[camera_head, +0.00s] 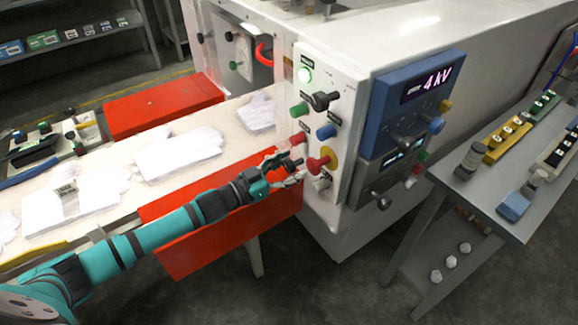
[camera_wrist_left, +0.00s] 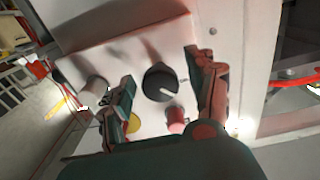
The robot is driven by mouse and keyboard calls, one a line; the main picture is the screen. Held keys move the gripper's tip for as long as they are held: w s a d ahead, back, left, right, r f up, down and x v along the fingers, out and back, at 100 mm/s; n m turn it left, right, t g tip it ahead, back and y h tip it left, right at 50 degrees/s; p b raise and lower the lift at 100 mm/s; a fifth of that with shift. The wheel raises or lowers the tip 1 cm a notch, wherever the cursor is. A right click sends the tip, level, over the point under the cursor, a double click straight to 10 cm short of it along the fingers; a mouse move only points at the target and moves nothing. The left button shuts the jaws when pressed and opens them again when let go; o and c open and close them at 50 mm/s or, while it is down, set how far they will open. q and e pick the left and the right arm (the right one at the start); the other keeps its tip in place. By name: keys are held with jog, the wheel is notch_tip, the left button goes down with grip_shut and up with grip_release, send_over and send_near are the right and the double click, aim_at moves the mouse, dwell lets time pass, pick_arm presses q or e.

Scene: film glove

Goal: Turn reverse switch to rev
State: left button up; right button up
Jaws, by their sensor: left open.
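A white control panel (camera_head: 333,80) stands on the side of the white machine. My left gripper (camera_head: 286,168) is open at its lower left edge. In the left wrist view, a round black rotary switch (camera_wrist_left: 160,83) with a white pointer lies between the two spread fingers of my left gripper (camera_wrist_left: 162,75), and neither finger clearly touches it. The pointer slants toward the lower right of that picture. The fingers partly hide this switch in the head view. Its labels are too small to read. My right gripper is not in view.
A yellow-ringed red stop button (camera_head: 318,163), a blue button (camera_head: 326,131) and another black knob (camera_head: 325,101) sit close by on the panel. A blue display unit (camera_head: 405,95) is to the right. The conveyor (camera_head: 110,165) carries white gloves. A grey table (camera_head: 500,185) stands right.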

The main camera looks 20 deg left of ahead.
pick_arm(q)
grip_shut()
dwell(0.3)
jog(key=m, duration=0.3)
jog(key=shift+m, duration=0.4)
jog(key=m, duration=0.4)
jog(key=shift+m, duration=0.3)
jog(key=m, duration=0.5)
jog(key=shift+b, duration=0.4)
jog(key=shift+m+b, duration=0.5)
jog(key=shift+m, duration=1.8)
